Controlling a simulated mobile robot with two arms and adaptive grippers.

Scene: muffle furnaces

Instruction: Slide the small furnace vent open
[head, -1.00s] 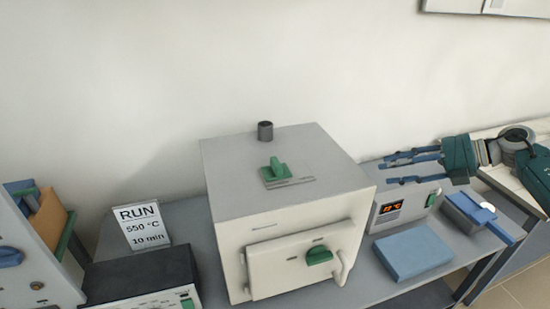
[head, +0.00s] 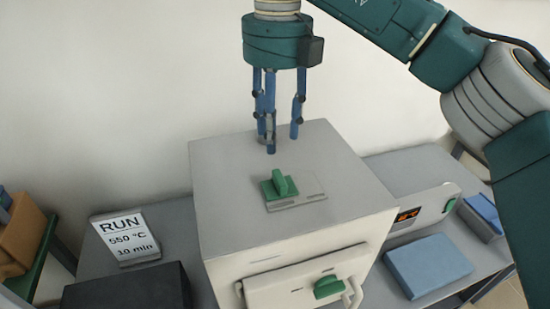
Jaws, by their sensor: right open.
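The small furnace (head: 350,210) is a pale box with a grey top, standing on the bench. Its vent slider, a green tab with a raised knob (head: 281,184), sits on a flat grey plate (head: 300,203) on the furnace top, at the left part of that plate. My right gripper (head: 278,143) points down over the back of the furnace top, behind the knob in the view. Its blue fingers are apart and empty. The chimney seen earlier at the back of the top is hidden behind the fingers. My left gripper is out of view.
The furnace door has a green knob (head: 328,286) and a handle. A RUN 550 °C card (head: 125,236) and a dark box (head: 125,288) are at left. A blue pad (head: 428,265) and a controller with a lit display (head: 408,216) are at right.

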